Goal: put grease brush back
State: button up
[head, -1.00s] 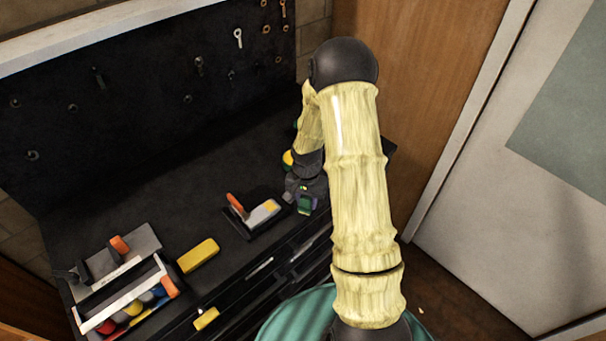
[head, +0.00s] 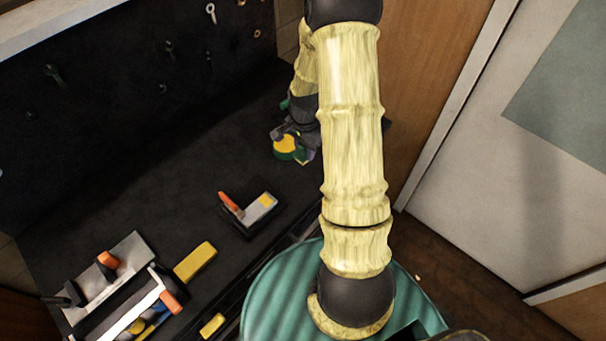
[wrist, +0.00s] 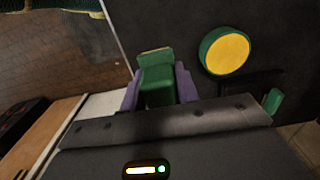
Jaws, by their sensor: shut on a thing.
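In the wrist view my gripper (wrist: 157,88) has its purple fingers shut on a green block-like piece, apparently the grease brush (wrist: 156,72). Only its green end shows between the fingers; I see no bristles. A round yellow disc with a green rim (wrist: 226,53) lies just right of the fingers; I cannot tell whether it touches them. It also shows in the head view (head: 286,146), at the right end of the dark bench beside my gripper (head: 306,152). My arm hides most of the gripper and the brush there.
A dark caddy with an orange handle (head: 247,210) stands mid-bench. Tools hang on the black pegboard (head: 110,90). The bench behind the caddy is clear.

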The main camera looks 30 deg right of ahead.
jog(key=p, duration=0.2)
send_over(304, 177)
jog(key=shift+f, duration=2.95)
jog(key=shift+f+p, duration=0.65)
jog(key=shift+f, duration=1.45)
jog(key=shift+f, duration=0.1)
jog(key=o, duration=1)
